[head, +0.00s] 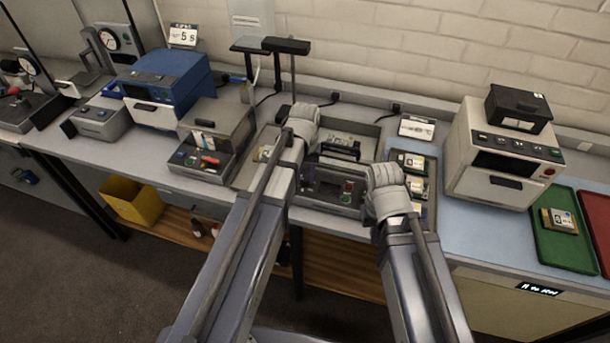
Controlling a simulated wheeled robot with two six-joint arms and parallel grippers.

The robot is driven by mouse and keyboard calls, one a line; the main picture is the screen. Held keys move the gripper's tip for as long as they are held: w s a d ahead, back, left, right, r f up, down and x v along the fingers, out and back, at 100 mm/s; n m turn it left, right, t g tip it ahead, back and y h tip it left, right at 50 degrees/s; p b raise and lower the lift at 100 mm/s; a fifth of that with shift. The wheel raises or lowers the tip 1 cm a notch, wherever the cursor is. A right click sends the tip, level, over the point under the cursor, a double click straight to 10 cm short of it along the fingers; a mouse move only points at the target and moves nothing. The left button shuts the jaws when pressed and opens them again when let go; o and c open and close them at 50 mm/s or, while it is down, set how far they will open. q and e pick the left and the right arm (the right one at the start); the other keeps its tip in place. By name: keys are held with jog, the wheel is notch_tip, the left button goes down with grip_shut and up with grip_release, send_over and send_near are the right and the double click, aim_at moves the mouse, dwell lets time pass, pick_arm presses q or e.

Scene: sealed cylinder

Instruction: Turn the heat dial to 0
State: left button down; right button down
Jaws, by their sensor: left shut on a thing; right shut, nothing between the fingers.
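My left gripper (285,113) is at the back of the middle work area, beside a grey tray (243,176). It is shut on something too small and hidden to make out. My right gripper (367,186) is shut and empty, just right of a low grey unit (328,196) with a red and a green control on its front. No heat dial can be told for certain in the head view; the small controls there are too fine to read, and my arms cover part of this area.
A blue-topped machine (165,80) and a grey unit (215,130) stand to the left. A cream machine (502,150) stands right, near a green tray (566,236) and a red tray (597,215). A tray of labelled parts (432,212) lies beside my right gripper.

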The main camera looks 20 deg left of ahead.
aim_at(305, 178)
pick_arm(q)
jog(key=n, duration=0.4)
jog(key=shift+n, duration=0.4)
dwell(0.4)
jog(key=c, duration=0.5)
grip_release()
jog(key=shift+r, duration=0.1)
notch_tip(305, 178, up, 8)
jog(key=p, duration=0.8)
jog(key=shift+f, duration=0.2)
